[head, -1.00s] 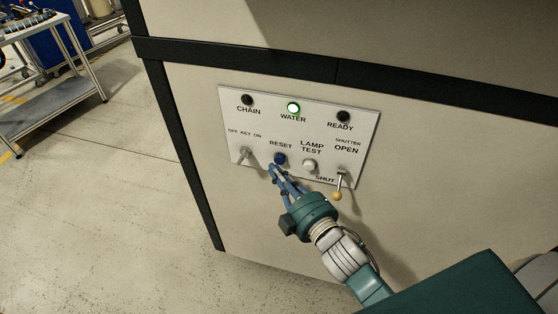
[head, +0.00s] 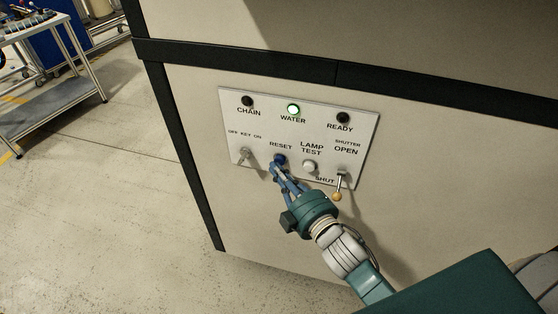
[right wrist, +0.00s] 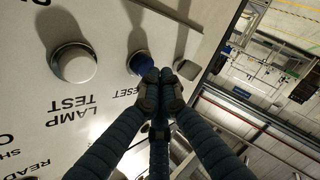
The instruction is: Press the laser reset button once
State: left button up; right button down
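The blue RESET button (head: 280,159) is in the lower row of the light grey panel (head: 232,112). It also shows in the right wrist view (right wrist: 139,62), partly behind my fingertips. My right gripper (head: 276,172) has its fingers drawn together with nothing between them. Its tips (right wrist: 159,88) are at the button's lower edge in the head view. I cannot tell whether they touch the button or whether it is pressed in. My left gripper is not in view.
The white LAMP TEST button (head: 309,167) is right of RESET, and it is large in the right wrist view (right wrist: 74,63). The key switch (head: 245,155) is to its left. The shutter lever (head: 339,187) hangs toward SHUT. A trolley (head: 55,95) stands far left.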

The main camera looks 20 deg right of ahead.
jog(key=shift+w+d, duration=0.3)
jog(key=shift+w, duration=0.1)
dwell(0.8)
jog(key=shift+s+a, duration=0.5)
jog(key=shift+s, duration=0.25)
jog(key=s+a, duration=0.1)
jog(key=s, duration=0.1)
jog(key=s+a, duration=0.2)
jog(key=shift+p, duration=0.35)
dwell(0.8)
